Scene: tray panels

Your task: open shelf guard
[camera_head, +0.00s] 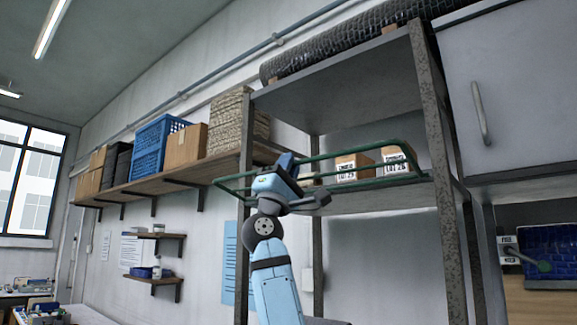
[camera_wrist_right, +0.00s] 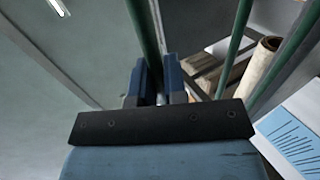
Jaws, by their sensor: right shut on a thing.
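The shelf guard (camera_head: 345,154) is a green tube frame across the front of the middle shelf (camera_head: 385,199) of the grey metal rack. Its right end is by the right front post, and its left end reaches out past the left post. My right gripper (camera_head: 290,168) is at the guard, left of its middle, with the arm rising from below. In the right wrist view, the blue fingers (camera_wrist_right: 160,84) are shut on a green bar of the guard (camera_wrist_right: 145,38). The fingers hide part of the bar. My left gripper is not in view.
Two labelled cardboard boxes (camera_head: 355,167) (camera_head: 395,160) sit on the shelf behind the guard. A dark mesh roll (camera_head: 335,50) lies on the rack top. A grey cabinet (camera_head: 515,85) stands at the right. A wall shelf with a blue crate (camera_head: 152,150) is at the left.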

